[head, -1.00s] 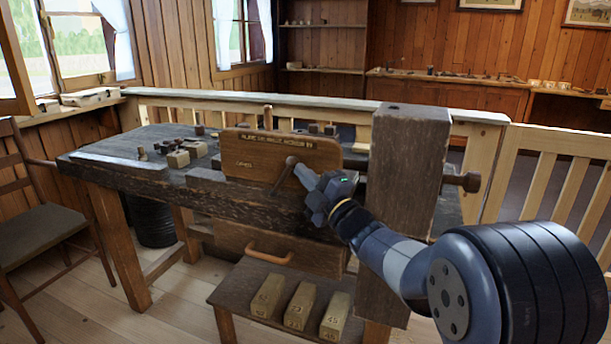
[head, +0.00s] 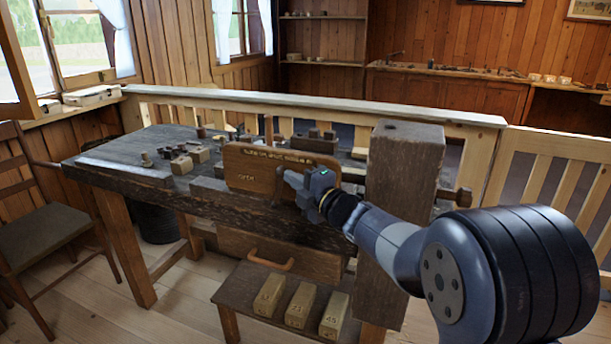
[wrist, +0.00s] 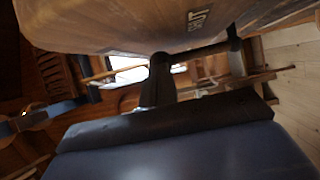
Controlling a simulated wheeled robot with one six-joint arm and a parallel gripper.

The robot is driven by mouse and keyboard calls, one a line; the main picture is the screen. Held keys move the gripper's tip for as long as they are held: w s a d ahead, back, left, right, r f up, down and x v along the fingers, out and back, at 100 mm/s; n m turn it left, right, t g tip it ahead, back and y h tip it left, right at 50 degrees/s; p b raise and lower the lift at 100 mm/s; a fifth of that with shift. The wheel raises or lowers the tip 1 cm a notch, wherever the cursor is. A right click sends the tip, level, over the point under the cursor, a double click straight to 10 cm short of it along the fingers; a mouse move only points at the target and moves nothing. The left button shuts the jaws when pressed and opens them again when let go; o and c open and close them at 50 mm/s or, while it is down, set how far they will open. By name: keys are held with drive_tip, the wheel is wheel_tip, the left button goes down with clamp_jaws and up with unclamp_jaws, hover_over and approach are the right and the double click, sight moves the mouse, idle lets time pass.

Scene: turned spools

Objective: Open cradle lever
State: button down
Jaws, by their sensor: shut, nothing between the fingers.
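The upright wooden cradle board (head: 250,160) stands on the workbench with carved lettering along its top and a smaller word, seemingly OPEN, at its left. The board fills the top of the wrist view (wrist: 120,22), where the word SHUT shows. My gripper (head: 284,174) is shut and empty, its tip in front of the board's right half. It also shows in the wrist view (wrist: 159,68), close under the board. A dark rod, likely the lever (wrist: 208,50), runs right from beside the fingers; I cannot tell whether they touch. In the head view the lever is hidden behind my gripper.
A thick wooden post (head: 402,180) stands right of the board, close behind my arm. Small blocks (head: 182,164) lie on the bench (head: 110,158) at left. A drawer (head: 300,258) and a low shelf with numbered blocks (head: 300,302) are below. A chair (head: 45,230) stands left.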

sight(284, 169)
drive_tip(key=shift+w+a+r+n+g+h+p, duration=0.3)
drive_tip(key=shift+a+r+g+h+p, duration=0.25)
drive_tip(key=shift+p, duration=1.25)
drive_tip(key=shift+w+a+r+n+g+h+p, duration=0.25)
drive_tip(key=shift+a+r+p, duration=0.35)
drive_tip(key=shift+p, duration=1.15)
drive_tip(key=a+p, duration=0.1)
drive_tip(key=p, duration=0.1)
drive_tip(key=g+h+p, duration=0.1)
drive_tip(key=p, duration=0.2)
drive_tip(key=a+n+p, duration=0.1)
drive_tip(key=p, duration=0.2)
drive_tip(key=shift+w+a+r+g+h, duration=0.25)
drive_tip(key=shift+w+a+g+h, duration=0.05)
drive_tip(key=shift+g+h, duration=0.1)
drive_tip(key=a+p, duration=0.1)
drive_tip(key=p, duration=0.1)
drive_tip(key=h+p, duration=0.1)
drive_tip(key=p, duration=0.1)
drive_tip(key=shift+w+a+f+n+g, duration=0.2)
drive_tip(key=shift+w+a+n+g, duration=0.15)
drive_tip(key=shift+g, duration=0.05)
drive_tip(key=shift+w+a+f+p, duration=0.3)
drive_tip(key=shift+a+p, duration=0.35)
drive_tip(key=shift+p, duration=0.45)
drive_tip(key=shift+a+f, duration=0.1)
drive_tip(key=shift+s, duration=0.1)
